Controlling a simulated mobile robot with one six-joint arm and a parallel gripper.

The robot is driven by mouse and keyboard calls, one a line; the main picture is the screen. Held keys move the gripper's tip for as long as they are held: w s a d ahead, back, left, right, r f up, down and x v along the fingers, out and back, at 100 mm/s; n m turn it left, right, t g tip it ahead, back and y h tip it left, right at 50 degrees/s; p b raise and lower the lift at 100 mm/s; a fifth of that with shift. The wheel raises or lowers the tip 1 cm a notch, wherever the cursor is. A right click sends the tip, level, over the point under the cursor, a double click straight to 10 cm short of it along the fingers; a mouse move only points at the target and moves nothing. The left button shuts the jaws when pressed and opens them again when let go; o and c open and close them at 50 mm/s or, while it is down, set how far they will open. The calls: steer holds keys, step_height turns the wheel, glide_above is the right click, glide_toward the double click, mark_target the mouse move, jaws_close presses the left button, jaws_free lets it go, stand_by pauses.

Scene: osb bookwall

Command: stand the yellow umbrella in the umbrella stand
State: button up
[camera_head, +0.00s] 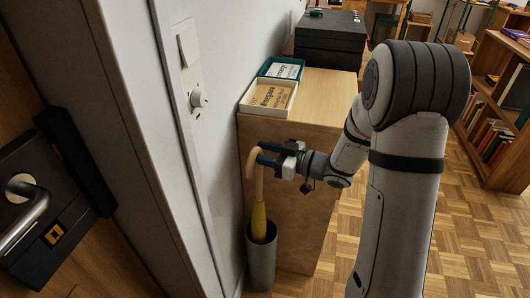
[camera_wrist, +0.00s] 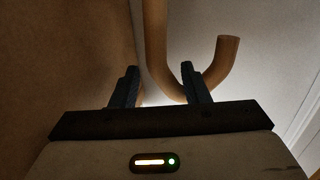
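The yellow umbrella (camera_head: 259,222) stands nearly upright in the head view, its lower end hidden inside the grey cylindrical umbrella stand (camera_head: 261,264). Its tan crook handle (camera_head: 258,184) rises above the rim. In the wrist view the handle (camera_wrist: 155,45) shows a straight part and a curved hook end. My gripper (camera_head: 267,153) is at the upper part of the handle. Its two dark fingers (camera_wrist: 158,78) are spread apart. The handle's curve passes behind the right finger. I see no clear grip on it from both sides.
A wooden cabinet (camera_head: 288,205) stands right beside the stand. On it are a white box (camera_head: 268,97), a teal-edged tray (camera_head: 281,69) and a dark case (camera_head: 328,42). The white wall (camera_head: 170,130) is close on the left. Parquet floor (camera_head: 470,245) is open at right.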

steer(key=shift+d, duration=0.1)
steer(key=p+v, duration=0.1)
steer(key=v, duration=0.6)
steer(key=shift+s+d, duration=0.15)
steer(key=shift+d, duration=0.2)
stand_by(0.6)
